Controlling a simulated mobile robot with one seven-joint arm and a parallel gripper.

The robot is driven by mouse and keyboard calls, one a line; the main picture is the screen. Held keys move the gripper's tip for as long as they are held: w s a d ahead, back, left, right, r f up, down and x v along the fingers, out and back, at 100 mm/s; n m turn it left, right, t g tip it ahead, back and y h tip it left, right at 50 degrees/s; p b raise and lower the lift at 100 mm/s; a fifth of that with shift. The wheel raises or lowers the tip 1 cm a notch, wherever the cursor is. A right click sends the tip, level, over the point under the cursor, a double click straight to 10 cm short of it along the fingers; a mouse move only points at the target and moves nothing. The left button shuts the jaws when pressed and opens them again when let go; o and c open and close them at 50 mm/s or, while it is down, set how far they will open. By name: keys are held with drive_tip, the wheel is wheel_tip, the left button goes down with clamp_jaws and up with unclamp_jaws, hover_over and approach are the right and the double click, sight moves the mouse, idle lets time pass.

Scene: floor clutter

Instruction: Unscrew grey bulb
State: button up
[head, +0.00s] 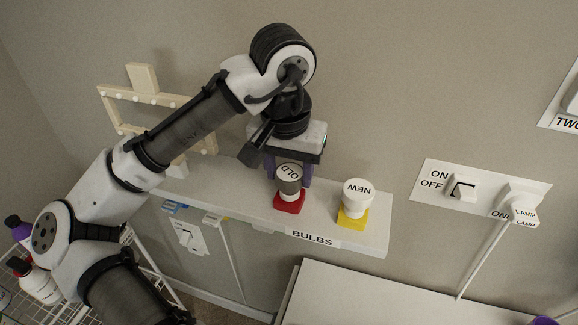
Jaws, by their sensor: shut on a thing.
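The grey bulb (289,184) has a white top marked OLD. It stands upright at a red base (289,205) on the shelf labelled BULBS. My gripper (288,175) points down over it with its purple fingers on either side, shut on the grey bulb. Whether the bulb's lower end is still seated in the red base cannot be told. A white bulb (357,193) marked NEW stands on a yellow base (352,218) to the right, apart from my gripper.
The white shelf (335,243) is fixed to the wall. A wooden peg rack (150,97) hangs behind my arm. An ON/OFF switch panel (462,190) and a lamp plug (519,207) are at the right. A wire rack with bottles (40,285) stands lower left.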

drive_tip(key=o, duration=0.7)
drive_tip(key=shift+f, duration=0.1)
drive_tip(key=r, duration=0.4)
drive_tip(key=s+r, duration=0.1)
drive_tip(key=r, duration=0.4)
drive_tip(key=r+b, duration=0.1)
drive_tip(key=r, duration=0.3)
drive_tip(key=shift+s+a+r, duration=0.3)
drive_tip(key=shift+r, duration=0.1)
drive_tip(key=shift+s+f, duration=0.1)
